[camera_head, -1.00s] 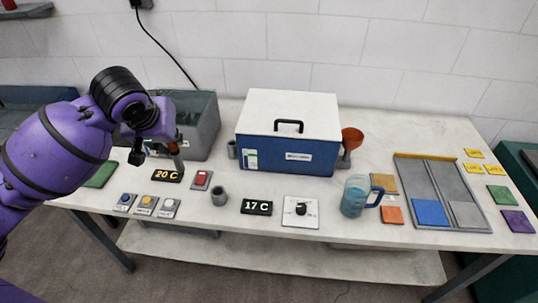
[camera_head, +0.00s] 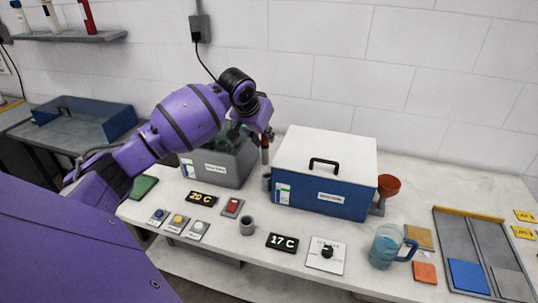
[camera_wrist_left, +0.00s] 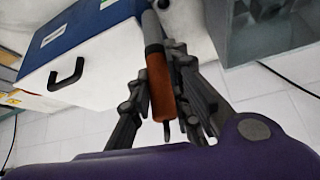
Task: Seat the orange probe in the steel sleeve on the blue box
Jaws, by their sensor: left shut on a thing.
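The blue box (camera_head: 318,196) with a white lid and black handle stands on the bench; it also shows in the left wrist view (camera_wrist_left: 62,33). The small steel sleeve (camera_head: 266,182) is at the box's left side. My left gripper (camera_head: 262,137) is shut on the orange probe (camera_head: 265,141). The probe hangs roughly upright, its steel shaft pointing down, above the sleeve and apart from it in the head view. In the left wrist view the orange handle (camera_wrist_left: 160,86) lies between the fingers; the tip is hard to make out. My right gripper is not in view.
A grey open bin (camera_head: 216,172) stands behind and left of the gripper. A loose grey cup (camera_head: 247,226), the 20 C display (camera_head: 202,198) and the 17 C display (camera_head: 282,242) lie in front.

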